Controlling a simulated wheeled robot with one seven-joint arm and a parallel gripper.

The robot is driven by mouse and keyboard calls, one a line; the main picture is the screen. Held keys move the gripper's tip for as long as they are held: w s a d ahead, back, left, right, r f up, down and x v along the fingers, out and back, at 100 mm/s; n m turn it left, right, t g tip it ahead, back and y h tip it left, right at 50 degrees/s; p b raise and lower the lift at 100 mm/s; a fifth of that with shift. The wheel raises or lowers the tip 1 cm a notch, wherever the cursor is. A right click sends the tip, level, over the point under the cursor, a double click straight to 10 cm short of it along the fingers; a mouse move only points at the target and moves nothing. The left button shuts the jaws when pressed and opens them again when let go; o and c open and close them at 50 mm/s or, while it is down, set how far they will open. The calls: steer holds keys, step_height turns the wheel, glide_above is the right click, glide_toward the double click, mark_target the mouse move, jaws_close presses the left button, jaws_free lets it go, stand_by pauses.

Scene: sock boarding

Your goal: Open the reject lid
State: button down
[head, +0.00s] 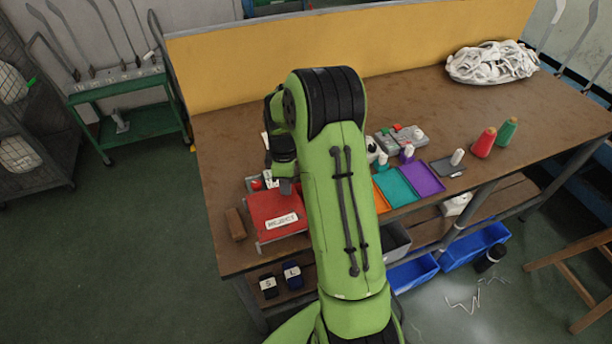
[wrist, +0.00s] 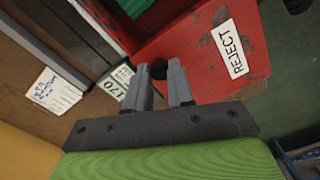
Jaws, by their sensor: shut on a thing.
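The red reject lid (head: 263,207) lies at the left front of the brown table, with a white REJECT label on it. It also fills the upper right of the wrist view (wrist: 196,70). A dark round knob (wrist: 158,67) shows at the lid's edge, between the fingertips of my gripper (wrist: 162,80). My gripper is shut on this knob. In the head view my gripper (head: 285,186) is at the lid's back edge, partly hidden by my arm. I cannot tell whether the lid is slightly raised.
A brown block (head: 235,224) lies just left of the lid. Orange, teal (head: 394,187) and purple (head: 423,178) trays lie right of my arm. Red (head: 484,142) and green (head: 507,132) cones stand farther right. A yellow panel (head: 225,75) bounds the table's back.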

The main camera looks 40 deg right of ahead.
steer(key=shift+w+a, duration=0.1)
steer(key=shift+a, duration=0.1)
steer(key=c, duration=1)
jaws_free()
step_height(320, 180, up, 16)
steer(key=p, duration=0.3)
steer(key=shift+f, duration=0.1)
